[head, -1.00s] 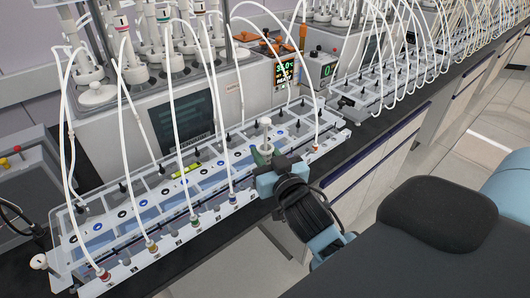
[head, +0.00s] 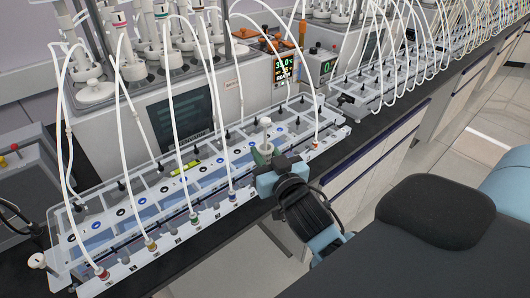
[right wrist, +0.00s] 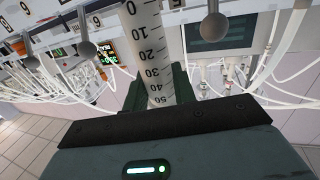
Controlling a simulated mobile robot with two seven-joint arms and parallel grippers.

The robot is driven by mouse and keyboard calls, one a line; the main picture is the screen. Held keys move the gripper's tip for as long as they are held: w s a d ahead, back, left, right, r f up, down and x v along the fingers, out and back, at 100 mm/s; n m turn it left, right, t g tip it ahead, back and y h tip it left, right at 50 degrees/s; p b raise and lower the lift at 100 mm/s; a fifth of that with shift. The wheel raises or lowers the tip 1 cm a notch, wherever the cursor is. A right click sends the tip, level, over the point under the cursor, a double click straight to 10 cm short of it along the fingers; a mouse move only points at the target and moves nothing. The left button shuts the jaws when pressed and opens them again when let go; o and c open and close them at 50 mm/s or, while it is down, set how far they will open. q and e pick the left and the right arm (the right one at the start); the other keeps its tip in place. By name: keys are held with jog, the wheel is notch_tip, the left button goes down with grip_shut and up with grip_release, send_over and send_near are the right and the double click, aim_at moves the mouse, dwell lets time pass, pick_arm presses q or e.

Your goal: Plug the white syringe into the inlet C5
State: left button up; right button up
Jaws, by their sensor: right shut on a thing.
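The white syringe (head: 266,133) stands roughly upright at the front edge of the tray rack (head: 125,270), in the head view. My right gripper (head: 262,156) is shut on it. In the right wrist view the syringe barrel (right wrist: 150,50) with its black scale runs up between the green fingers (right wrist: 158,88). The lower tip of the syringe is hidden, so I cannot tell if it sits in an inlet. No C5 label is readable. My left gripper is not in view.
White tubes curve down to coloured fittings (head: 232,196) along the rack's front rail. Reactors and a dark screen (head: 183,127) stand behind. A second rack (head: 375,88) is further right. The black bench edge and a clear aisle lie in front.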

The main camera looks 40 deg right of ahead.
jog(key=o, duration=1)
jog(key=s, duration=0.4)
jog(key=s+a+b, duration=0.1)
jog(key=s, duration=0.1)
jog(key=shift+s+a+f, duration=0.1)
jog(key=shift+s+f, duration=0.1)
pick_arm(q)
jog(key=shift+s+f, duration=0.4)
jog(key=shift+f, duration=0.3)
pick_arm(e)
jog(key=shift+s+a+r, duration=0.1)
jog(key=shift+s+r, duration=0.05)
jog(key=shift+s, duration=0.55)
